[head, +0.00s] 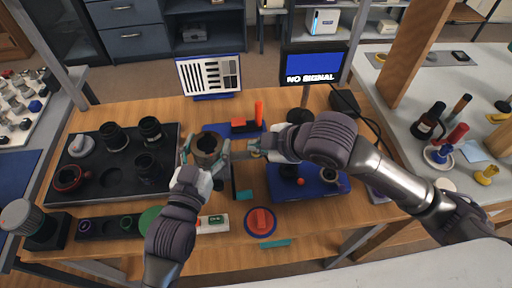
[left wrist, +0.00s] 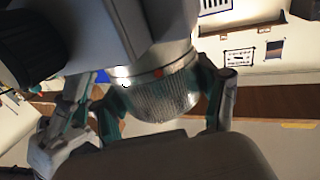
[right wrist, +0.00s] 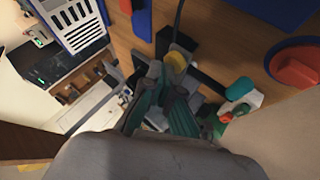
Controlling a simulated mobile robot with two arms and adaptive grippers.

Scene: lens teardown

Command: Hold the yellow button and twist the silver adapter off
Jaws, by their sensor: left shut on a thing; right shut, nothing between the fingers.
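In the left wrist view the silver adapter (left wrist: 165,95) is a ribbed ring with an orange dot, between the two fingers. My right gripper (head: 257,150) is shut and empty, just right of the left gripper. In the right wrist view the yellow button (right wrist: 177,60) is a small disc just beyond the closed fingertips (right wrist: 170,90). I cannot tell whether they touch it.
A black tray (head: 105,195) with several dark lens parts lies at left. A blue tray (head: 305,190) with small parts lies at right. A red-and-blue round piece (head: 261,222) sits at the front edge. A monitor (head: 313,67) and a white panel (head: 210,75) stand behind.

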